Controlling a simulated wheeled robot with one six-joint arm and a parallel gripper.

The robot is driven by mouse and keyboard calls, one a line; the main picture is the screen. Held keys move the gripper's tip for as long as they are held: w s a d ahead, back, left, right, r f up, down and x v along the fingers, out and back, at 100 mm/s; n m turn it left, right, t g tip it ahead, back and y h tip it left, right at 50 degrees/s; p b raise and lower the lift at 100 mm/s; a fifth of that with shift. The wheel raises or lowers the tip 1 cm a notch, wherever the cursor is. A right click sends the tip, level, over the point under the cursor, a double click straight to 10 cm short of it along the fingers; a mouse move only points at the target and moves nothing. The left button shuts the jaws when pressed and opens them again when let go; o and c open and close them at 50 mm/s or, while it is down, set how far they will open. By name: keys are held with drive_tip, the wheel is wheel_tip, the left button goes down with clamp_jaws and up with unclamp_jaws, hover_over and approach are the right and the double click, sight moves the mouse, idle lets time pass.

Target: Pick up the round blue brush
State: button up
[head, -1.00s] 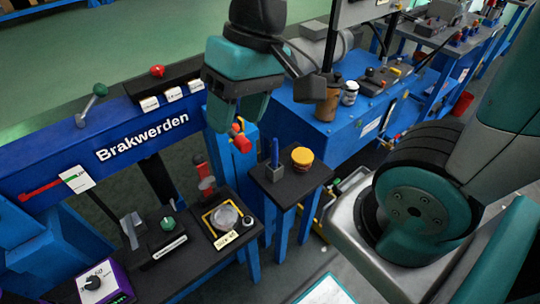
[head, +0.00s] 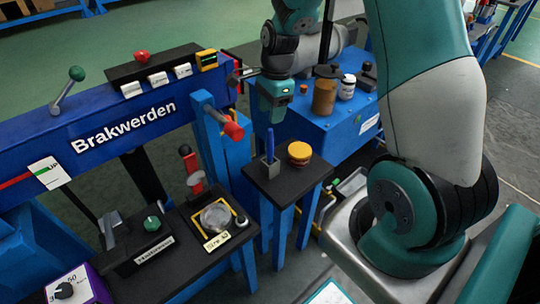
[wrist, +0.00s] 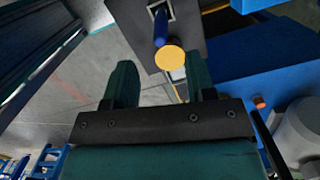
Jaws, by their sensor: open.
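The blue brush (head: 270,143) stands upright in a small grey square holder on a small dark-topped stand (head: 290,184). In the wrist view the blue brush (wrist: 160,27) shows at the top, above the gap between the fingers. My gripper (head: 273,116) points down, behind and above the stand in the head view, apart from the brush. In the wrist view its two fingers (wrist: 162,75) are spread with nothing held between them.
A yellow-topped round item (head: 299,152) is close beside the brush. A brown cup (head: 324,97) and a white jar (head: 347,87) stand on the blue bench behind.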

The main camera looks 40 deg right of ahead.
sight(269, 130)
drive_tip(key=f, duration=0.3)
drive_tip(key=shift+a+f, duration=0.2)
wheel_tip(269, 130, down, 5)
drive_tip(key=shift+f, duration=0.15)
clamp_jaws()
